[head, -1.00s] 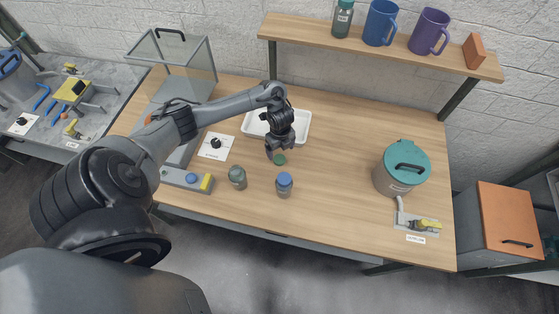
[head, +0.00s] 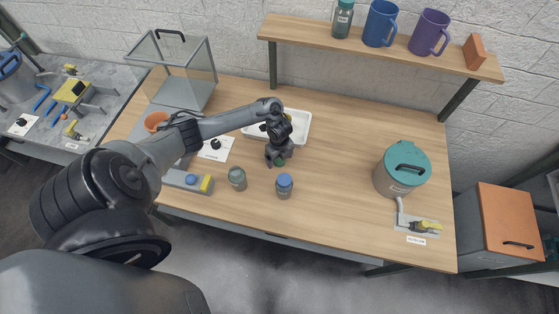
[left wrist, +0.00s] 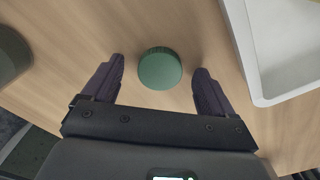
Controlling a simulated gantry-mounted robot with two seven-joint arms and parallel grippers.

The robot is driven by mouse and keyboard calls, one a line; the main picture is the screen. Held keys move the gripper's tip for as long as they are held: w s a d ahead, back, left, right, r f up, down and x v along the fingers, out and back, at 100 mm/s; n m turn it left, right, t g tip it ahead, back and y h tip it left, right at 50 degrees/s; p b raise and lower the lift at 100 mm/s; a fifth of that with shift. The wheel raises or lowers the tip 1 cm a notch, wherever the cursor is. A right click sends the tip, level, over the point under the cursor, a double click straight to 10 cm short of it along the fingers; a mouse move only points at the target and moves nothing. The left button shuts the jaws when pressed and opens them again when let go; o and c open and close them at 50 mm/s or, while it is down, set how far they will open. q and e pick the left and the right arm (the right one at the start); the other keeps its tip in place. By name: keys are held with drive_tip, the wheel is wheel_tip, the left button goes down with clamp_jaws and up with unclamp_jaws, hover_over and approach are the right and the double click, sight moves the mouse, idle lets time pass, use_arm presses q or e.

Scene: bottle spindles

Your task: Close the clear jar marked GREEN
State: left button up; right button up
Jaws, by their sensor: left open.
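A green round lid (left wrist: 160,70) lies on the wooden table and shows between my left gripper's fingers in the left wrist view. In the head view only a sliver of the lid (head: 281,162) shows under the gripper. My left gripper (head: 277,158) is open, pointing down, with one finger on each side of the lid; I cannot tell whether they touch it. A clear greyish-green jar (head: 237,177) stands upright to the left, near the table's front edge. Any marking on it is too small to read. My right gripper is not in view.
A jar with a blue lid (head: 284,186) stands close in front of the gripper. A white tray (head: 303,135) lies behind it. A grey device with a blue knob (head: 191,180) is at left. A teal-lidded canister (head: 402,168) stands at right. The table's middle right is clear.

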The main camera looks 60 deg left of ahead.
sight(279, 160)
use_arm(q)
drive_tip(key=shift+f, duration=0.1)
drive_tip(key=c, duration=1.1)
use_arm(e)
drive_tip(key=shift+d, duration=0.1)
use_arm(q)
wheel_tip(279, 160, up, 10)
drive_tip(key=shift+p, duration=0.9)
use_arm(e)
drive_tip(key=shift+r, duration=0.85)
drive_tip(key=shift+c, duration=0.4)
